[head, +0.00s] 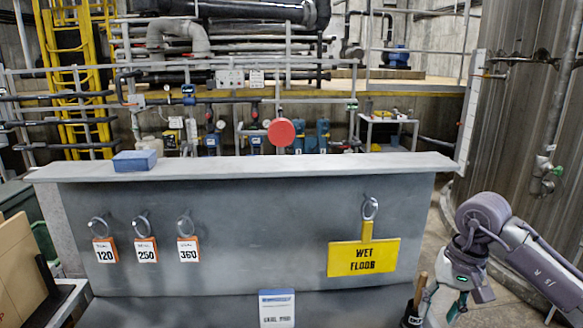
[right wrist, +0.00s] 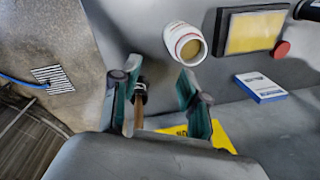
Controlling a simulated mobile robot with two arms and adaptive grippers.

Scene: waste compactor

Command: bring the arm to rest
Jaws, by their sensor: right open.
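My right arm comes in at the right of the head view. Its gripper (head: 445,301) hangs low in front of the grey panel's right end. In the right wrist view my right gripper (right wrist: 160,78) is open, its two green fingers spread apart. A wooden handle with a dark fitting (right wrist: 139,98) shows close beside the left finger; I cannot tell whether they touch. The same handle (head: 420,287) stands beside the gripper in the head view. My left gripper is out of view.
The grey panel (head: 260,235) bears a yellow WET FLOOR sign (head: 363,258) on a hook and three numbered tags. A blue block (head: 134,160) lies on its top ledge. A white container (right wrist: 186,43) and a blue-and-white booklet (right wrist: 261,88) show in the wrist view.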

